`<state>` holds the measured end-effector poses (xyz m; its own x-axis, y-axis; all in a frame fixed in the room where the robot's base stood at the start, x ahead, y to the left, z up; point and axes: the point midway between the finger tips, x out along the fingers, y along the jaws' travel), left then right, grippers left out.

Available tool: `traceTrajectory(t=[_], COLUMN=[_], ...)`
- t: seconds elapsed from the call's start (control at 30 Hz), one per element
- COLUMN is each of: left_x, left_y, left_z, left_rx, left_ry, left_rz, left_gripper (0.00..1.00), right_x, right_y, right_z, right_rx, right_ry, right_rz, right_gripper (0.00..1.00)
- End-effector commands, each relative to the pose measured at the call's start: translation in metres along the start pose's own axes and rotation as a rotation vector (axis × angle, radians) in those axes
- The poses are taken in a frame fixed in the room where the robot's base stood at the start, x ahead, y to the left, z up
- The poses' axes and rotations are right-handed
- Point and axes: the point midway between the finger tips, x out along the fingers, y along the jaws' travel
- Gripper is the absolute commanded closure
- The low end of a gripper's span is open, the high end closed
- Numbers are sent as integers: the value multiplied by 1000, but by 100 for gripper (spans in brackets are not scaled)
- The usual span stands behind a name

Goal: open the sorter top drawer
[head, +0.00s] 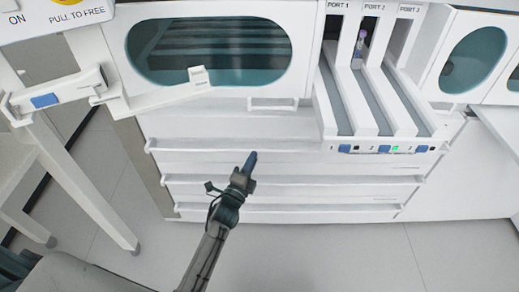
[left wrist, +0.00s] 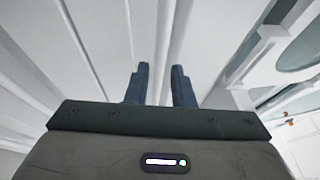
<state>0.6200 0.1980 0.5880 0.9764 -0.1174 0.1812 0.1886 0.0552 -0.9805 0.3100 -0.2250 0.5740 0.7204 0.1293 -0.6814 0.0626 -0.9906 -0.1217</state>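The sorter is the white cabinet with several stacked drawers below its windows. The top drawer (head: 200,159) looks shut, with a long rail handle (head: 190,150) along its upper edge; the right end passes behind the port trays. My left gripper (head: 252,157) is in front of this drawer, its blue fingertips over the rail near the middle. In the left wrist view its two fingers (left wrist: 161,72) are apart, with a pale strip running between them. I cannot tell whether they touch the rail. My right gripper is not in view.
The port trays (head: 375,110) jut out above the drawers at right. Two lower drawers (head: 290,193) (head: 290,211) have similar rails. A white table (head: 80,180) stands at left. The floor (head: 330,258) in front of the drawers is clear at right.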

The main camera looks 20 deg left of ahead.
Motion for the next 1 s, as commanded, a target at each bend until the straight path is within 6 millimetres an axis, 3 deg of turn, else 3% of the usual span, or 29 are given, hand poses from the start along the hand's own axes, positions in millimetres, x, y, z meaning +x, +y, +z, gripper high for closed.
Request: traceTrajectory(t=[0.1, 0.33, 0.67, 0.77, 1.0], left_x=[23, 45, 48, 48, 48], left_y=[-1, 0, 1, 1, 1], left_z=[0, 0, 0, 0, 0], left_rx=[-1, -1, -1, -1, -1], left_ry=[0, 0, 0, 0, 0], left_rz=[-1, 0, 2, 2, 2], left_gripper=[78, 78, 78, 98, 100], right_x=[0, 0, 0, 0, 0], right_y=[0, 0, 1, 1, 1], right_z=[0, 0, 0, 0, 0], right_rx=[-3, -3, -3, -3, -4], right_ry=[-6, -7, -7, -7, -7], right_rz=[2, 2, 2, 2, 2], right_gripper=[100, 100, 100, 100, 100])
